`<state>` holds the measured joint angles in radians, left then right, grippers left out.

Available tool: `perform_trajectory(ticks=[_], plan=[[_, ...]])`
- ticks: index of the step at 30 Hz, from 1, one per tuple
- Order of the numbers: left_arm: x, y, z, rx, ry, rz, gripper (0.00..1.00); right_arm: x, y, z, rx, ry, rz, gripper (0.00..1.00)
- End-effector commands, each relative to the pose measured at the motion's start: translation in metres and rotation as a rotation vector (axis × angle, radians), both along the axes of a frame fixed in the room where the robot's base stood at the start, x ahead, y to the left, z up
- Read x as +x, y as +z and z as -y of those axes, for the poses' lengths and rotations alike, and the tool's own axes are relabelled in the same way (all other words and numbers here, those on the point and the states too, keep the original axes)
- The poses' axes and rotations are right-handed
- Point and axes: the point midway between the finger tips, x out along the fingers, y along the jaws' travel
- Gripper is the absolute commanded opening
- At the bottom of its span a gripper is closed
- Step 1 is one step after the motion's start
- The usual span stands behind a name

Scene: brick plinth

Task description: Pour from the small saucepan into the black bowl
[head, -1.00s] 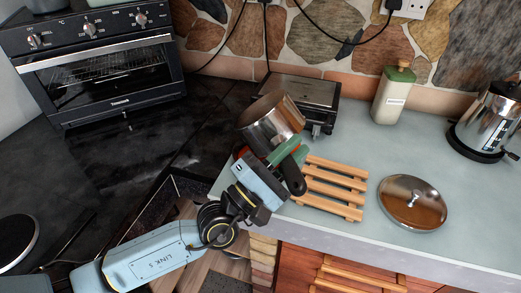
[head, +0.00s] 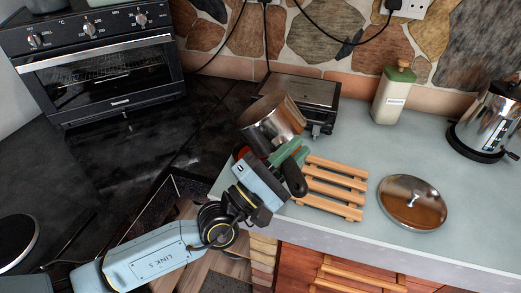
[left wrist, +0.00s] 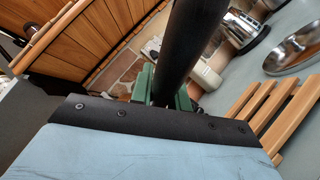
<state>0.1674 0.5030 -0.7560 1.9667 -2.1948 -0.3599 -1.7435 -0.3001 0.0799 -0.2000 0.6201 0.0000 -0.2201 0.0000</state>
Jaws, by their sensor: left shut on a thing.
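The small saucepan (head: 270,132) is shiny metal with a long black handle (head: 294,178). It is held in the air, tilted, above the left end of the grey-green worktop. My left gripper (head: 286,153), with green fingers, is shut on the handle. In the left wrist view the dark handle (left wrist: 182,48) runs up between the green fingers (left wrist: 162,94). The pan's contents cannot be made out. I cannot make out the black bowl; a dark and red patch behind the gripper is mostly hidden. My right gripper is not in view.
A slatted wooden rack (head: 334,187) and a metal lid (head: 412,203) lie on the worktop (head: 375,155). Behind are a flat metal-topped appliance (head: 296,90), a green-capped bottle (head: 391,98) and a kettle (head: 488,118). An oven (head: 100,70) stands at the left on the black counter.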

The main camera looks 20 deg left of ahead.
Motion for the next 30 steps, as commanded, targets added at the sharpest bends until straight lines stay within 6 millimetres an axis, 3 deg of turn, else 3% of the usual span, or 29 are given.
perform_trajectory(ticks=[2,6,17,30], plan=[[0.000,0.007,-0.005,-0.039,0.002,0.005,0.00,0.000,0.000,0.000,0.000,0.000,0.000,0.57],[0.002,0.035,-0.042,-0.344,0.000,-0.017,0.00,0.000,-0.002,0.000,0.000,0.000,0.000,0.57],[0.003,0.044,-0.058,-0.460,-0.003,-0.025,0.00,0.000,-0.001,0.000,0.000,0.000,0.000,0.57],[0.007,0.057,-0.117,-0.846,-0.007,-0.052,0.00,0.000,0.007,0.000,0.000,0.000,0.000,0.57]])
